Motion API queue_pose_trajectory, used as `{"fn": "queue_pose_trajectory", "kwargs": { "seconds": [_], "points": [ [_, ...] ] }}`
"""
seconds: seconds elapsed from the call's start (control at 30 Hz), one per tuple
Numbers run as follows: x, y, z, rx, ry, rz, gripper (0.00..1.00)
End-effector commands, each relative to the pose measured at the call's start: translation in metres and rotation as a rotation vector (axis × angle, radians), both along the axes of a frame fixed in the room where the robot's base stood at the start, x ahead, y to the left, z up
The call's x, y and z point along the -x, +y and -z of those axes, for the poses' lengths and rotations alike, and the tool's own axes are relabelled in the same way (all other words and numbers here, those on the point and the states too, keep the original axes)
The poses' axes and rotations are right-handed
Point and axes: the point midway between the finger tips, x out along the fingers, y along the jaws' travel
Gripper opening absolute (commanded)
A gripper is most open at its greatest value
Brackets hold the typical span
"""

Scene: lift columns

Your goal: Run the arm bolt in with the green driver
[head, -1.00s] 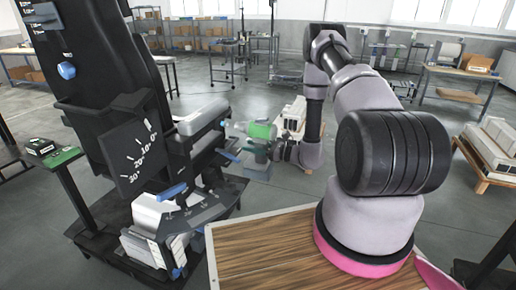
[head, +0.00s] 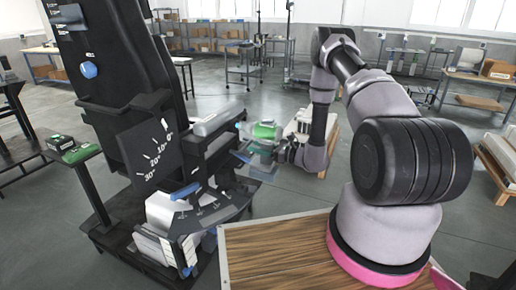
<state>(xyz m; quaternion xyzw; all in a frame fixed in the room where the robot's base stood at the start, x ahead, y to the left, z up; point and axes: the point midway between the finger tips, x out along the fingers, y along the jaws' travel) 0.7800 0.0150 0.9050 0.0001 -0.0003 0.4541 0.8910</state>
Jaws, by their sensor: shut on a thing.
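A tall black lift column (head: 118,60) stands at the left and carries a tilted black arm part with a grey padded top (head: 218,120). My gripper (head: 275,146) is shut on the green driver (head: 266,131), to the right of that part. The driver's nose points left and is close to the arm part's end. I cannot tell whether it touches a bolt. The arm bolt is too small or hidden to make out.
A scale plate (head: 150,152) marked in degrees faces me on the column. A small stand (head: 76,152) with a green-topped box is at far left. A wooden-topped surface (head: 280,248) lies under my arm. Workbenches and shelves line the back wall.

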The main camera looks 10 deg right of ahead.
Motion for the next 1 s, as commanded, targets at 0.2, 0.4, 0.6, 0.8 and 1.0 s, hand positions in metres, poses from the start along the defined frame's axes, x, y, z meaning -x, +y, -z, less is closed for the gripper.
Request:
{"fn": "queue_pose_trajectory", "kwargs": {
  "seconds": [0.2, 0.4, 0.6, 0.8, 1.0],
  "points": [
    [-0.0005, 0.0000, -0.0010, -0.002, -0.001, 0.000, 0.00],
    [-0.0005, 0.0000, -0.0010, -0.001, -0.002, 0.000, 0.00],
    [-0.0011, 0.0009, -0.0010, -0.001, -0.002, 0.000, 0.00],
    [-0.0024, 0.0026, -0.0010, -0.001, -0.002, 0.000, 0.00],
    [-0.0035, 0.0044, -0.0010, -0.001, -0.002, 0.000, 0.00]
  ]
}}
